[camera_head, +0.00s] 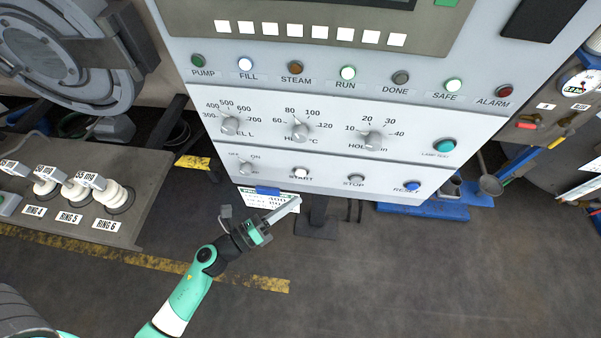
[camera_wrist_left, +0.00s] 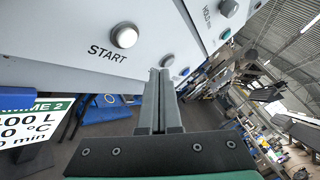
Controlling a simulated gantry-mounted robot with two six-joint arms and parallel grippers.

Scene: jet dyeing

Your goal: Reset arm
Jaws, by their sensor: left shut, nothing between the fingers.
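My left gripper (camera_head: 296,203) is at the lower edge of the control panel (camera_head: 330,186), below the START button (camera_head: 301,173). Its fingers are together with nothing between them. In the left wrist view the closed fingers (camera_wrist_left: 161,78) point toward the panel, and the START button (camera_wrist_left: 124,36) is to their upper left, apart from them. My green and white left arm (camera_head: 190,290) reaches in from the bottom left of the head view. My right gripper does not show in either view.
The panel has several knobs and lamps; the RUN lamp (camera_head: 348,73) and SAFE lamp (camera_head: 453,85) look lit. A recipe card (camera_head: 262,199) hangs below the panel. A bench (camera_head: 130,165) with nozzle rings is at left. The floor (camera_head: 420,280) at lower right is clear.

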